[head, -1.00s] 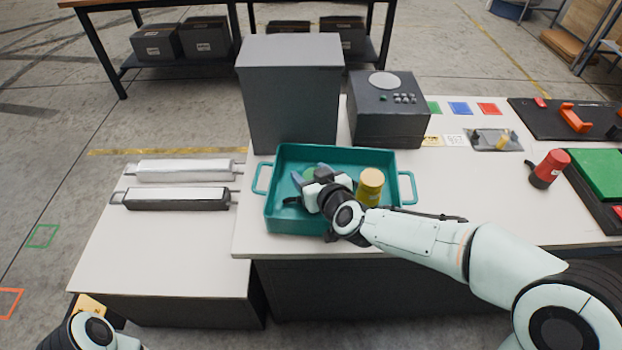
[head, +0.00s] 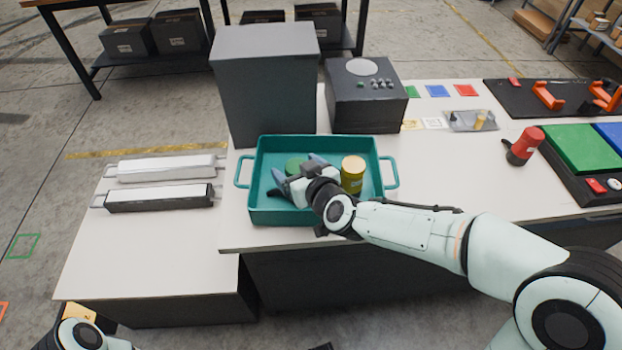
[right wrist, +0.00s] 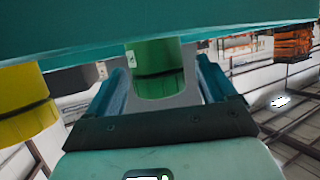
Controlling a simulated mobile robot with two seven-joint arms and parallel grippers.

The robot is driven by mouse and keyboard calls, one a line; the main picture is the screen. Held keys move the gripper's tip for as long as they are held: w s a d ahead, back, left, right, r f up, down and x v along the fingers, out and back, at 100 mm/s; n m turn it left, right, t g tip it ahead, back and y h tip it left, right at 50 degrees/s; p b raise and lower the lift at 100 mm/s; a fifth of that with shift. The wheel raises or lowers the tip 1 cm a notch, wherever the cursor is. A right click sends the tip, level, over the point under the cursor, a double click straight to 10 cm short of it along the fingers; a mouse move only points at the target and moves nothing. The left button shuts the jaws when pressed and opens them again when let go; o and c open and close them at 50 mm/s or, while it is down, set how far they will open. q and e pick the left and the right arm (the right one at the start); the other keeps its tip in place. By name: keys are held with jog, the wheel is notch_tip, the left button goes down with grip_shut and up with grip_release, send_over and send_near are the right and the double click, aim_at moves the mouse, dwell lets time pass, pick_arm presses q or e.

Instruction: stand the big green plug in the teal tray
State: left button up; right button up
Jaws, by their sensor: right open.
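The big green plug (head: 295,166) stands upright in the left part of the teal tray (head: 258,212), partly hidden behind my right gripper (head: 299,168). In the right wrist view the green plug (right wrist: 155,68) shows between the two spread fingers of my right gripper (right wrist: 162,80), with gaps at its sides. The right gripper is open and reaches low over the tray. A yellow plug (head: 352,175) stands in the tray, right of the gripper. My left gripper is out of the picture; only part of that arm shows at the lower left.
A tall grey box (head: 266,90) and a dark box with buttons (head: 366,100) stand behind the tray. Two bars (head: 165,168) lie on the lower table at left. The white tabletop right of the tray is mostly clear.

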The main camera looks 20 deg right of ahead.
jog(key=p+v, duration=0.1)
jog(key=v, duration=0.8)
jog(key=shift+s+r, duration=0.1)
jog(key=shift+s, duration=0.15)
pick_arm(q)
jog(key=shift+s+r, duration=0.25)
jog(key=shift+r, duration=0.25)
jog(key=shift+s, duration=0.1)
